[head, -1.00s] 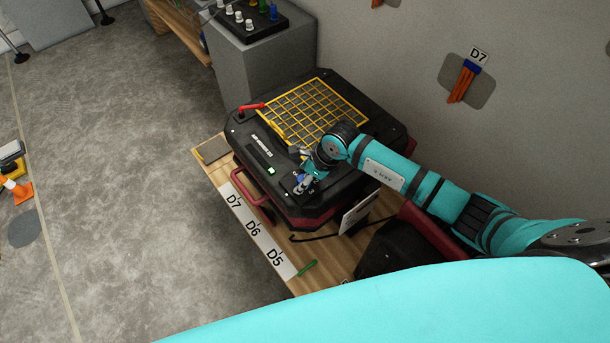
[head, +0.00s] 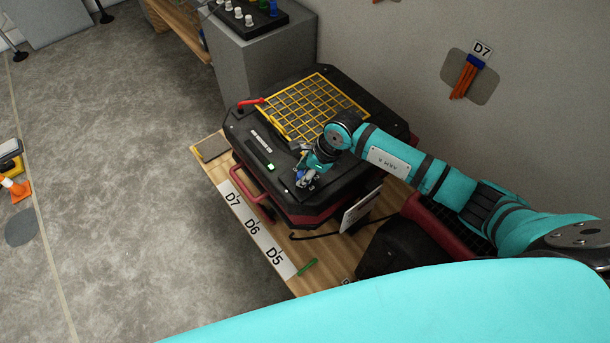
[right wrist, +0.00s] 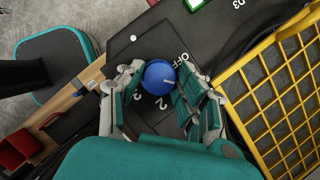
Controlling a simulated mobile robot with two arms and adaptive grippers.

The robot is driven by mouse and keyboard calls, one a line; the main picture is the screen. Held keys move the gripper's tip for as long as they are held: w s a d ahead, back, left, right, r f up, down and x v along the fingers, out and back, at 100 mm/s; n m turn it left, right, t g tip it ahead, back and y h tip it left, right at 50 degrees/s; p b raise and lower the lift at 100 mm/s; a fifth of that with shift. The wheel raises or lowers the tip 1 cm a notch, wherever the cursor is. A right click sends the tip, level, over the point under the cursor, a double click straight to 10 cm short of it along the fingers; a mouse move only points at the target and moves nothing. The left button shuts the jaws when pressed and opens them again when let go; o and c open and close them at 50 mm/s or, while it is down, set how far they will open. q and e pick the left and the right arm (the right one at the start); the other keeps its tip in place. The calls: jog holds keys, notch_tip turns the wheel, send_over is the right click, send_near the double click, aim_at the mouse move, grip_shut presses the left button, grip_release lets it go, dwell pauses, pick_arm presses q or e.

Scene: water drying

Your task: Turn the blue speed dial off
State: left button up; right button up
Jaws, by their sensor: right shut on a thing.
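The blue speed dial (right wrist: 159,77) sits on the black panel of the machine, with white marks "OFF", "2" and "3" around it. A short pale line shows on the right part of its face. My right gripper (right wrist: 161,82) has its fingers on both sides of the dial and is shut on it. In the head view my right gripper (head: 305,178) is at the front right corner of the black machine (head: 262,190), and it mostly hides the dial. My left gripper is not in view.
A yellow grid (head: 315,105) covers the machine's top behind the gripper, and a red handle (head: 250,102) lies at its left. A green-lit display (head: 270,167) is left of the gripper. The wooden table (head: 207,172) carries a label strip (head: 250,225) and a green marker (head: 307,267).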

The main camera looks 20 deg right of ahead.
jog(key=n+g+b, duration=0.1)
jog(key=n+b, duration=0.2)
jog(key=b, duration=0.2)
jog(key=n+g+b, duration=0.1)
jog(key=n+b, duration=0.2)
jog(key=b, duration=0.2)
jog(key=n+g+b, duration=0.1)
jog(key=n+b, duration=0.2)
jog(key=b, duration=0.1)
jog(key=shift+w+f+y+b, duration=0.2)
jog(key=shift+f+y+b, duration=0.1)
jog(key=shift+b, duration=0.1)
jog(key=shift+r+n+g+b, duration=0.3)
jog(key=shift+n+g+b, duration=0.3)
jog(key=shift+b, duration=0.4)
jog(key=o, duration=1.1)
jog(key=shift+o, duration=0.2)
jog(key=shift+r, duration=0.1)
jog(key=v, duration=1.2)
jog(key=shift+s, duration=0.1)
